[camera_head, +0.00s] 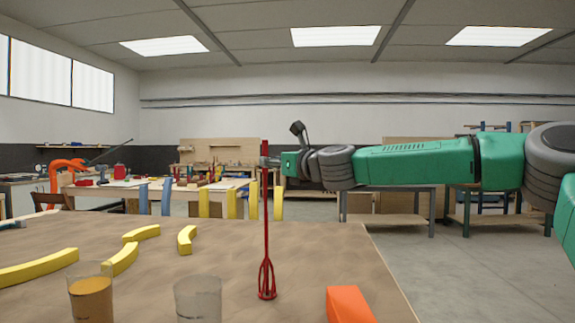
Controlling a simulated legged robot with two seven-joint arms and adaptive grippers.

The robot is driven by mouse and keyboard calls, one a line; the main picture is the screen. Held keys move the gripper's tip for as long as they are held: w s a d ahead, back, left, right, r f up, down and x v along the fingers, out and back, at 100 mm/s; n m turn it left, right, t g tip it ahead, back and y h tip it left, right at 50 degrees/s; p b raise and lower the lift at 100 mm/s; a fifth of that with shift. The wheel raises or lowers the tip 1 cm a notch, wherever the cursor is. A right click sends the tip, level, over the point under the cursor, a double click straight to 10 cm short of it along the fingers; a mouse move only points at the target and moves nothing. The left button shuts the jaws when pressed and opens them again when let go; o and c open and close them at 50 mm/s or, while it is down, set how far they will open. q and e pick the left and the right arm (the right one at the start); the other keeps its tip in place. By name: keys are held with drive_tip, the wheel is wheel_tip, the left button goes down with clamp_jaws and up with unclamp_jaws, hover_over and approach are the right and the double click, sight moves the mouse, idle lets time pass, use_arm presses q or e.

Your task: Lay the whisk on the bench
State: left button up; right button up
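The red whisk (266,225) hangs upright in the middle of the view, its wire head (267,280) pointing down over the bench (330,255). I cannot tell whether the head touches the bench top. My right gripper (268,162) comes in from the right on a green arm. It is shut around the upper part of the whisk, whose top end stands above the grip. The fingers are small here and partly hidden by the whisk. My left gripper is not in view.
Several yellow curved pieces (141,233) lie on the left of the bench. A glass of amber liquid (91,298) and an empty-looking glass (198,301) stand at the front. An orange block (348,305) lies front right.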

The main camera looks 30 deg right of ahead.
drive_tip(key=s+d, duration=0.1)
drive_tip(key=s, duration=0.8)
drive_tip(key=shift+s+d, duration=0.15)
drive_tip(key=shift+s, duration=0.1)
